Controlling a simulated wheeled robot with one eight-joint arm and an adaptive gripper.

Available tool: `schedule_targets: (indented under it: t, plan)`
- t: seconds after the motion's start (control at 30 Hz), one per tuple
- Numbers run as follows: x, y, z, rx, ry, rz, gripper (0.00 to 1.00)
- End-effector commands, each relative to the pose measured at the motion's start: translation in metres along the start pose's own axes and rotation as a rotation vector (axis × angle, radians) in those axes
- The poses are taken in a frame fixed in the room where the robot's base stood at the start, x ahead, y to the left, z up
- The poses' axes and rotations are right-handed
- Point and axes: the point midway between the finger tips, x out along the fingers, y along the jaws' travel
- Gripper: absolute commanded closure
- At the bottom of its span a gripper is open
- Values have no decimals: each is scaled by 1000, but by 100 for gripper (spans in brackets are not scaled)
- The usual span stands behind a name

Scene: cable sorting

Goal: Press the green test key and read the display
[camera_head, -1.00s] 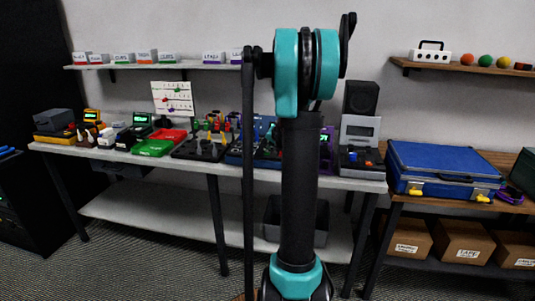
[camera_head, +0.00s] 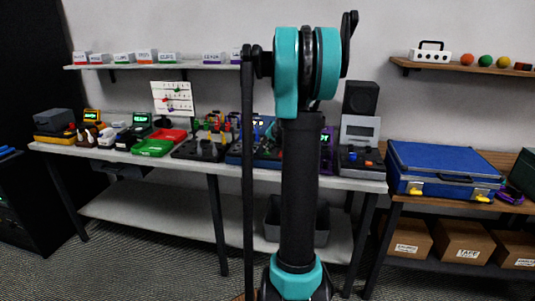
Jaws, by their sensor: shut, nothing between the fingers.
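The green test key cannot be made out at this size. Several devices with small lit displays stand on the long workbench (camera_head: 350,181). A purple-edged unit (camera_head: 327,150) with a green display is partly hidden just right of my arm. The display readings are too small to read. My arm rises through the middle of the view and covers part of the bench. My gripper cannot be picked out in this view.
Green and red trays (camera_head: 153,147) and a dark rack of coloured tools (camera_head: 203,148) crowd the bench. A grey device (camera_head: 358,131) stands right of my arm. A blue case (camera_head: 440,168) lies on the right table, with cardboard boxes (camera_head: 463,241) below. Shelves hang above.

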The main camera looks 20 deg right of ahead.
Motion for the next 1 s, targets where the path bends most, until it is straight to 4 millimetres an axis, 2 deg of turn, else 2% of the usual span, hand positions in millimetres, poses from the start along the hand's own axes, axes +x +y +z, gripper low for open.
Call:
schedule_targets:
  t: [0.33,0.8,1.0]
  plan:
    - [-2,-1,-1,0,0,0,100]
    - [-30,-22,-22,0,0,0,100]
    - [-35,-26,-26,0,0,0,100]
